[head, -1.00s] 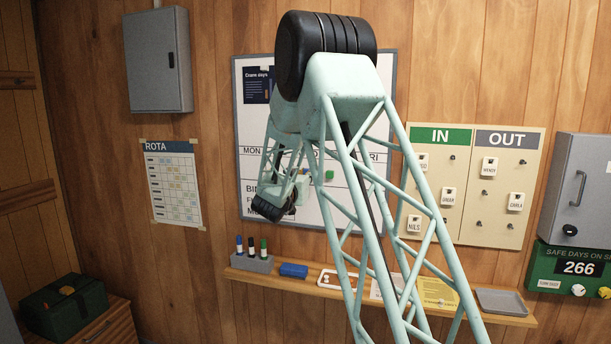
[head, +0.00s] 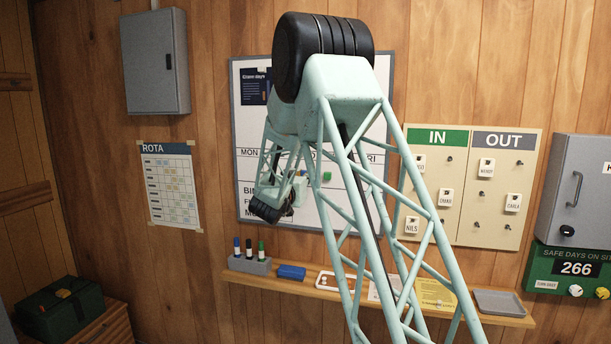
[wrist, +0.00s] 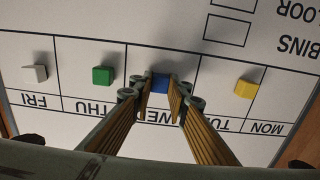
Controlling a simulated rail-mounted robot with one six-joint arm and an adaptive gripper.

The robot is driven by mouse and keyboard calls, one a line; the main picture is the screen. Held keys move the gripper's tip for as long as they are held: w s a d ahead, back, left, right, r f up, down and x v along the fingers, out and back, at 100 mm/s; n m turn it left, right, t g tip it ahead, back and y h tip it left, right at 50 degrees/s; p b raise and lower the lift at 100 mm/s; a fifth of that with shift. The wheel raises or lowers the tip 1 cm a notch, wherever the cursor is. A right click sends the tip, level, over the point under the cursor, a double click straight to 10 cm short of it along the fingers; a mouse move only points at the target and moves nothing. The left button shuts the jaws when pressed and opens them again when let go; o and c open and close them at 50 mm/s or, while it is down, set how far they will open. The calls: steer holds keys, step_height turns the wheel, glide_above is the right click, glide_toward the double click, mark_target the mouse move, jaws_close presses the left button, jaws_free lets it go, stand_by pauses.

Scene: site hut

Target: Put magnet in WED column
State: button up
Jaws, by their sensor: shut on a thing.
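The whiteboard (head: 243,125) hangs on the back wall, partly behind my arm. In the wrist view the board (wrist: 130,40) appears upside down, with day labels FRI, THU, WED, TUE and MON along the columns. My gripper (wrist: 160,84) is shut on a blue magnet (wrist: 160,86), whose sides are covered by the fingers. The magnet is over the WED column, above the partly covered WED label in the picture. I cannot tell whether it touches the board. In the head view the fingertips and the blue magnet are hidden or too small to make out.
A green magnet (wrist: 103,75) is in the THU column, a white one (wrist: 36,73) in FRI, and a yellow one (wrist: 245,89) near TUE and MON. A shelf (head: 350,297) below the board holds pens (head: 249,250) and a blue eraser (head: 291,272).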

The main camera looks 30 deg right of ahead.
stand_by(0.6)
steer(key=o, duration=1)
steer(key=v, duration=1.2)
steer(key=shift+a+r, duration=0.1)
steer(key=shift+a, duration=0.05)
